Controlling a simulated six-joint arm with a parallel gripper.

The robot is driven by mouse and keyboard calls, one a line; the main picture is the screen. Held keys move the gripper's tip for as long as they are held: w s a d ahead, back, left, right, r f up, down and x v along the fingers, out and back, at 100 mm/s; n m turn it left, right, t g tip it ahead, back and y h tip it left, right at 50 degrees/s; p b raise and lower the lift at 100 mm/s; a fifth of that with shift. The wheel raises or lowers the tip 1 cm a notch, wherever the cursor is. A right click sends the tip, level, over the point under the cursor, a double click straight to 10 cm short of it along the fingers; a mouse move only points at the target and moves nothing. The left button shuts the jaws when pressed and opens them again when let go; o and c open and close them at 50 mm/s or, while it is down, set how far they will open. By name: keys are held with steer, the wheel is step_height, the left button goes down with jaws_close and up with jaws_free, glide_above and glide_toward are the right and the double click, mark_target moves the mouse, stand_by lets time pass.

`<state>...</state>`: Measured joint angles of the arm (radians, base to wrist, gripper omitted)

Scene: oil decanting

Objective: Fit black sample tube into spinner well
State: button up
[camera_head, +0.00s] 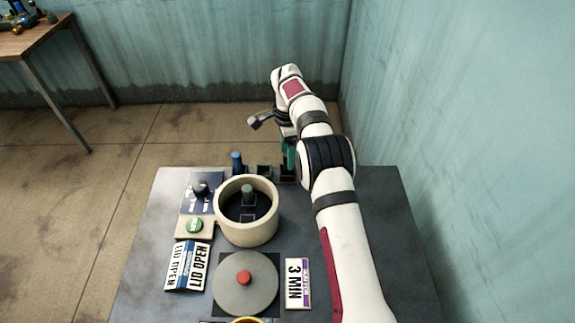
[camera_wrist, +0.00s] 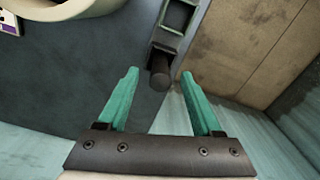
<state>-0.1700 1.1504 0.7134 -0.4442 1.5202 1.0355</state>
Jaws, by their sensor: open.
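The black sample tube (camera_wrist: 161,74) stands in the end slot of a dark rack (camera_wrist: 163,47) in the wrist view. My gripper (camera_wrist: 160,80) is open, with a teal finger on each side of the tube and visible gaps between. I cannot tell if the fingertips are level with it. In the head view my gripper (camera_head: 289,160) is over the rack's right end and largely hides the tube. The spinner (camera_head: 231,226) is a cream round bowl with its top open. A grey-green tube (camera_head: 248,193) stands at its far side, and an empty-looking square well (camera_head: 247,217) shows nearer.
A blue tube (camera_head: 236,160) stands at the rack's left end. A grey lid with a red knob (camera_head: 244,278) lies in front of the spinner. A green button (camera_head: 194,226), a LID OPEN sign (camera_head: 187,266) and a 3 MIN sign (camera_head: 297,283) are nearby.

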steer(key=shift+f, duration=0.95)
jaws_close()
steer(key=shift+r, duration=0.1)
